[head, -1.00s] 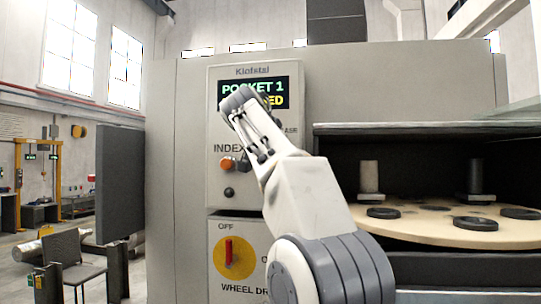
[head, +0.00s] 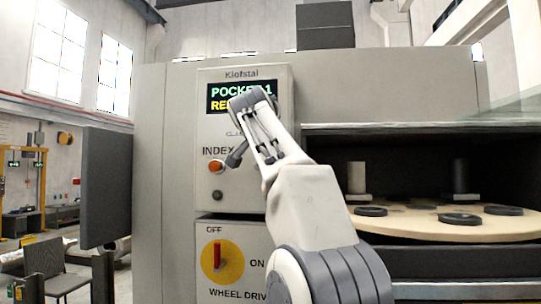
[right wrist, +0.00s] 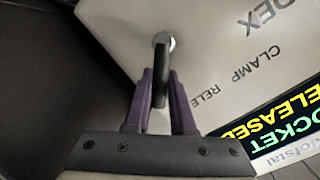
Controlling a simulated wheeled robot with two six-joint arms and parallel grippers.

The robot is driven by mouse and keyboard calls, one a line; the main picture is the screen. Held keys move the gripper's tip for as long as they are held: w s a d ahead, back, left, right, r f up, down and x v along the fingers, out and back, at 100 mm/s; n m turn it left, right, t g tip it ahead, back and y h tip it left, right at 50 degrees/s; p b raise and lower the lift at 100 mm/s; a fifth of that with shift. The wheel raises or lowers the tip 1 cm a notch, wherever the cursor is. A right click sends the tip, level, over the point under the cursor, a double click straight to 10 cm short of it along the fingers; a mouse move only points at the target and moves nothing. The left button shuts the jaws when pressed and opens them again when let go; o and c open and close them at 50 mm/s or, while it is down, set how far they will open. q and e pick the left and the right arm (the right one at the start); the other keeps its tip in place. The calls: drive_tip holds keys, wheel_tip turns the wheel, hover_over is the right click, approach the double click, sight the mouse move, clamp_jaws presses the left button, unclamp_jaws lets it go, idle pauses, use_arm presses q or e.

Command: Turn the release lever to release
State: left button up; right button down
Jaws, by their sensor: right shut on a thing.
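The release lever is a dark bar with a round metal end (right wrist: 163,48) in the right wrist view, beside the "CLAMP RELE…" lettering. My right gripper (right wrist: 161,88) has its two purple fingers closed on the sides of this bar. In the head view my right arm covers most of the lever and the fingertips. The display (head: 242,95) shows "POCKET 1" with a yellow line below, partly covered; in the wrist view that line reads "RELEASED" (right wrist: 284,116), upside down. My left gripper is not in view.
An orange INDEX button (head: 216,167) and a dark knob (head: 217,195) sit left of my arm. Below is a red wheel-drive switch (head: 217,256) on a yellow disc. A round table (head: 410,224) with dark rings stands in the open bay at right.

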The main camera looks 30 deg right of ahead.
drive_tip(key=c, duration=0.8)
unclamp_jaws()
drive_tip(key=shift+w+d+f, duration=0.1)
drive_tip(key=shift+w, duration=0.05)
drive_tip(key=shift+o, duration=0.2)
drive_tip(key=b+v, duration=0.1)
drive_tip(key=v, duration=0.9)
drive_tip(key=shift+s+b, duration=0.25)
drive_tip(key=shift+b, duration=0.05)
drive_tip(key=shift+a, duration=0.2)
